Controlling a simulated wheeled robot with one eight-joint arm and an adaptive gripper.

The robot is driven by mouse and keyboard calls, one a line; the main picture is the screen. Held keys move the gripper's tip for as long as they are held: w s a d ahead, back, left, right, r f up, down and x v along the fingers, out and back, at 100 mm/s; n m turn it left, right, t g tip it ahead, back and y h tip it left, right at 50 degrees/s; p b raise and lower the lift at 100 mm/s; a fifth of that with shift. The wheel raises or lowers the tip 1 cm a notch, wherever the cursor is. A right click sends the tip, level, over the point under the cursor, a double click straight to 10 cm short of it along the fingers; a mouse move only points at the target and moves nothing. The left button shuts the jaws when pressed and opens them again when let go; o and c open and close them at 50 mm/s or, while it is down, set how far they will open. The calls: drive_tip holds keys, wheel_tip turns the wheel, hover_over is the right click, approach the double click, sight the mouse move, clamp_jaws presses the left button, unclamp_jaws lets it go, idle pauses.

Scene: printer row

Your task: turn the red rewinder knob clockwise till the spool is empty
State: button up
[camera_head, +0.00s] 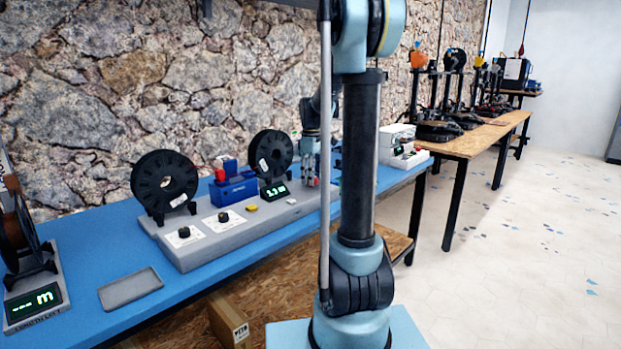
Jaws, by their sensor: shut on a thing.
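The grey rewinder base (190,257) lies along the blue bench. A black spool (146,183) stands at its left and a second black spool (281,147) stands farther right; how much filament either holds is hard to tell. A small green-lit display (274,190) sits in front of the second spool. My gripper (311,180) points down at the right end of the base and is shut on the red knob (317,182), of which only small bits of red show between the fingers. My own arm column hides the area just to the right.
A blue unit with a red top (232,189) stands between the spools. Black dials and a yellow piece (251,208) sit on the base. A length display stand (36,303) and grey tray (131,289) lie left. A white machine (392,146) stands right of my arm.

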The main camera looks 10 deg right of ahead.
drive_tip(key=m, duration=0.4)
drive_tip(key=shift+w+m, duration=0.1)
drive_tip(key=shift+m, duration=0.2)
drive_tip(key=m, duration=0.4)
drive_tip(key=shift+m, duration=0.3)
drive_tip(key=m, duration=0.4)
drive_tip(key=shift+m, duration=2.2)
drive_tip(key=o, duration=1.1)
drive_tip(key=shift+c, duration=0.2)
drive_tip(key=shift+r, duration=0.1)
